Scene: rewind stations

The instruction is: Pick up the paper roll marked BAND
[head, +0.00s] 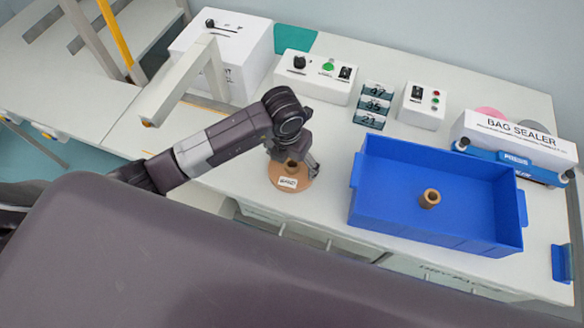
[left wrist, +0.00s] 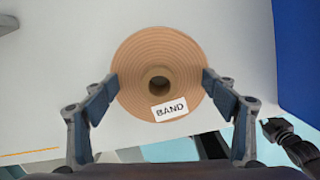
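The tan paper roll with a white BAND label (left wrist: 190,95) lies flat on the table, its core facing up. In the head view the roll (head: 279,181) sits left of the blue bin, partly hidden by my left gripper. My left gripper (head: 296,166) is low over it. In the left wrist view the open fingers (left wrist: 161,80) stand on opposite sides of the roll, tips at its edges; I cannot tell if they touch it. A dark part of mine at the right edge of that view may be my right gripper (left wrist: 290,140); its fingers are unclear.
A blue bin (head: 361,183) stands to the right, with a small tan core (head: 430,198) in it. Behind are control boxes (head: 318,76), numbered cards (head: 374,104) and a bag sealer (head: 515,140). A grey frame (head: 180,82) stands to the left. The table's front edge is close to the roll.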

